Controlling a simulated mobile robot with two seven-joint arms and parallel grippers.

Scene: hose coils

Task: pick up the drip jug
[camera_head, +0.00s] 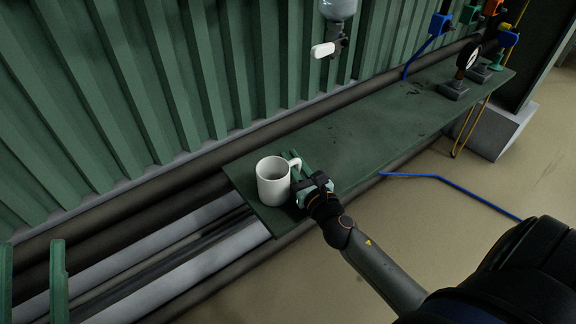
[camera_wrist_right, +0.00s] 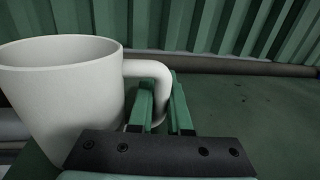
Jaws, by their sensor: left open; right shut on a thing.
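The drip jug is a white mug-like jug (camera_head: 272,182) with one handle, upright at the near left end of the green bench (camera_head: 345,135). In the right wrist view the jug (camera_wrist_right: 60,95) fills the left side. My right gripper (camera_head: 297,168) is shut on the jug's handle, with green fingers (camera_wrist_right: 163,100) on either side of it. I cannot tell whether the jug's base touches the bench. My left gripper (camera_head: 32,250) is open and empty at the lower left, away from the bench.
Dark and pale pipes (camera_head: 150,272) run along the green corrugated wall (camera_head: 200,70). A tap fitting with a white handle (camera_head: 322,50) hangs above the bench. Gauges on blocks (camera_head: 454,90) stand at its far end. A blue hose (camera_head: 450,184) lies on the floor. The bench's middle is clear.

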